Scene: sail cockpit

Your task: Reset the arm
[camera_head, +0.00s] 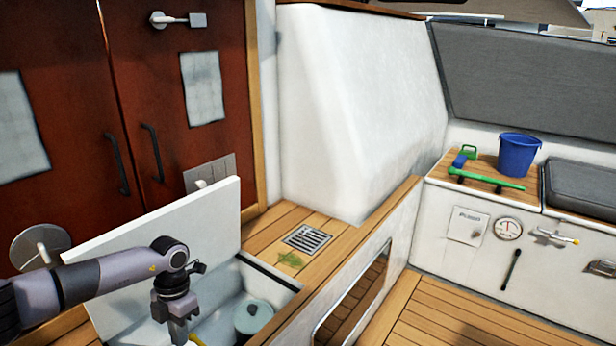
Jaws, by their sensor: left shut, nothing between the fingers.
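My left arm comes in from the lower left, and its gripper (181,334) points down over an open white locker (226,299). The fingers are shut and hold nothing that I can see; their tips are near the bottom edge of the picture. Something yellow shows beside the fingertips, mostly hidden. A round grey-green lidded container (253,316) sits in the locker to the right of the gripper. The raised white locker lid (190,225) stands behind the arm. My right gripper is not in view.
Red-brown doors (160,90) with dark handles stand behind the lid. A metal drain grate (307,238) and a green leafy patch (290,259) are on the wooden ledge. A blue bucket (518,155) and green-handled brush (486,179) rest on the far right seat.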

